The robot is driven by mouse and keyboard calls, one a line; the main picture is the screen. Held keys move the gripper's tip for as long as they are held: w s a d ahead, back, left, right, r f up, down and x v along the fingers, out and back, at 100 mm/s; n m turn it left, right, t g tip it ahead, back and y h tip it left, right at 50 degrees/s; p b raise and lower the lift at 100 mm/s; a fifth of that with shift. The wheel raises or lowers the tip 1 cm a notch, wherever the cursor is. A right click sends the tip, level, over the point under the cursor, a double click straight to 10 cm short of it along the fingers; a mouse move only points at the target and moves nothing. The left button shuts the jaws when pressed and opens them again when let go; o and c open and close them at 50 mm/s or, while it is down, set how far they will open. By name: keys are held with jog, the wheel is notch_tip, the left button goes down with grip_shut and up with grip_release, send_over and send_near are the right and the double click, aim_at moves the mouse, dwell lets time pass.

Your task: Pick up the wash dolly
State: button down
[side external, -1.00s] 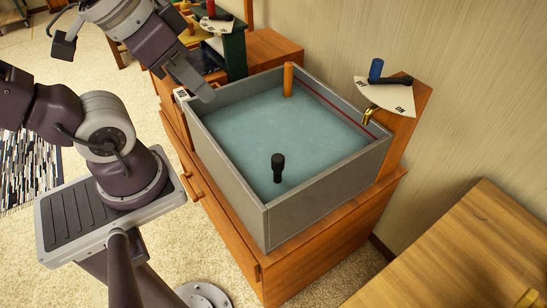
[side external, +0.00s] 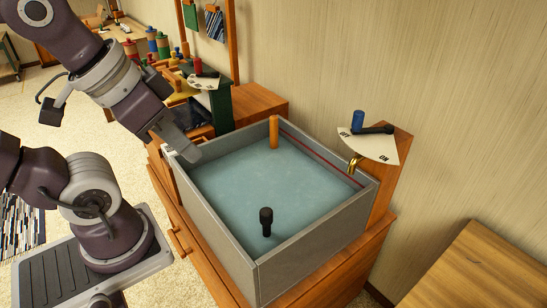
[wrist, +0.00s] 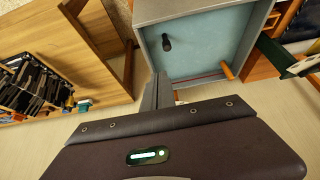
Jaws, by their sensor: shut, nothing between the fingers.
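The grey tub (side external: 215,233) holds pale blue water. An orange wooden peg (side external: 274,132) stands upright at its back corner; it looks like the wash dolly's handle, though its lower end is hidden. A black-knobbed peg (side external: 266,216) stands in the water nearer the front; I cannot tell for sure which of the two is the dolly. In the wrist view the orange peg (wrist: 226,70) and the black peg (wrist: 166,42) both show. My gripper (side external: 192,155) is shut and empty, over the tub's back-left rim, left of the orange peg and apart from it. Its fingers also show in the wrist view (wrist: 157,90).
The tub sits on a wooden cabinet (side external: 200,262). A fan-shaped dial plate (side external: 372,147) with a blue knob and brass spout stands at its right, against the wall. A similar dial (side external: 202,81) is behind. A wooden table (side external: 475,272) is at the right front.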

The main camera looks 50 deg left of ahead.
jog(key=c, duration=1.1)
grip_release()
